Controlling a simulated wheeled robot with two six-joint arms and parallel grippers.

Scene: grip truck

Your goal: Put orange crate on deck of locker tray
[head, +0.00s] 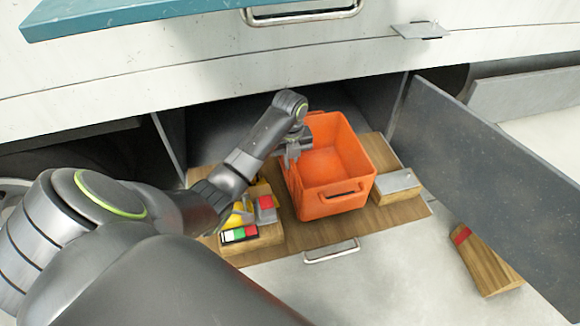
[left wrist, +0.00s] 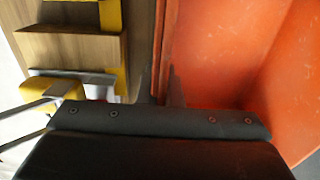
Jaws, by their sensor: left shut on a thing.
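The orange crate (head: 322,204) is empty and upright, in the middle of the wooden locker tray (head: 385,218). I cannot tell for sure whether its base rests on the deck or hangs just above it. My left gripper (head: 293,154) is shut on the crate's left wall near the rim. In the left wrist view the gripper's fingers (left wrist: 164,88) straddle the edge of the crate wall (left wrist: 225,45). The crate's far underside and part of its left side are hidden. My right gripper is not in view.
Left of the crate, a wooden block holder (head: 262,240) carries yellow, red and green items. A wooden block with a grey plate (head: 398,181) lies to the right.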

